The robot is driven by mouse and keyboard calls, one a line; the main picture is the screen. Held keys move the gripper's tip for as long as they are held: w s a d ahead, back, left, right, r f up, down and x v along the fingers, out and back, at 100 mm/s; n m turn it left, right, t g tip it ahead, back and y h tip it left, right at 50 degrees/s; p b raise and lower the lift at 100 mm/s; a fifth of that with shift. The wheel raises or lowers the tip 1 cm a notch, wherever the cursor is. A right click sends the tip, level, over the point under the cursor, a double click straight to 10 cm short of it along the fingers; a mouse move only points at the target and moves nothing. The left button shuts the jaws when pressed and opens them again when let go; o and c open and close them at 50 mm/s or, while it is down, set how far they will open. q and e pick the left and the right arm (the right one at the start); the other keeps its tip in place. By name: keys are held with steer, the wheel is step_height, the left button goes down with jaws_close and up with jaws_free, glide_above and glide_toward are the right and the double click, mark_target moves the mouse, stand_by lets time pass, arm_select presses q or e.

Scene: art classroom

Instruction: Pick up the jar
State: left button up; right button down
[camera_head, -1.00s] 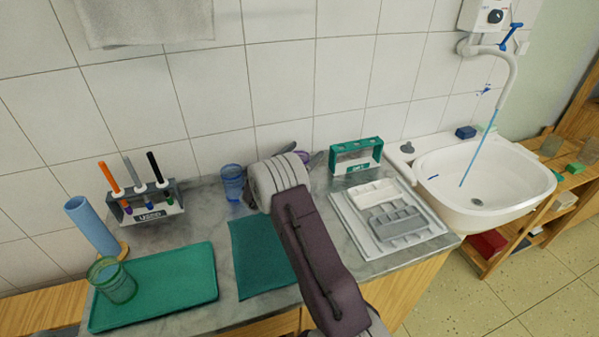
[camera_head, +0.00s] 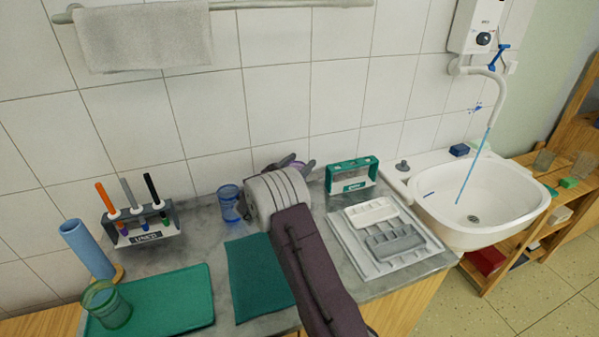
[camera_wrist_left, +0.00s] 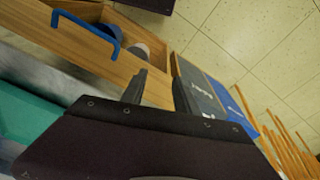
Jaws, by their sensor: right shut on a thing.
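A purple thing (camera_head: 289,161), most likely the jar, shows as a small patch behind my right wrist in the head view. My right gripper (camera_head: 290,167) is shut on it near the tiled wall. The wrist hides most of the thing, so its shape and whether it touches the counter cannot be told. My left gripper (camera_wrist_left: 160,92) is out of the head view. In the left wrist view its two dark fingers are apart with nothing between them, above an open wooden drawer and the floor.
A blue glass (camera_head: 229,204) stands just left of my right wrist. A marker rack (camera_head: 145,232), blue tube (camera_head: 88,249), and green glass (camera_head: 106,306) on a teal tray (camera_head: 175,297) are further left. A teal holder (camera_head: 352,175), grey tray (camera_head: 350,242) and sink (camera_head: 480,200) are right.

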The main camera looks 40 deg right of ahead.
steer(key=s+d+r, duration=0.5)
steer(key=s+r, duration=0.2)
steer(key=s, duration=0.3)
steer(key=shift+d, duration=0.35)
steer(key=shift+s, duration=0.1)
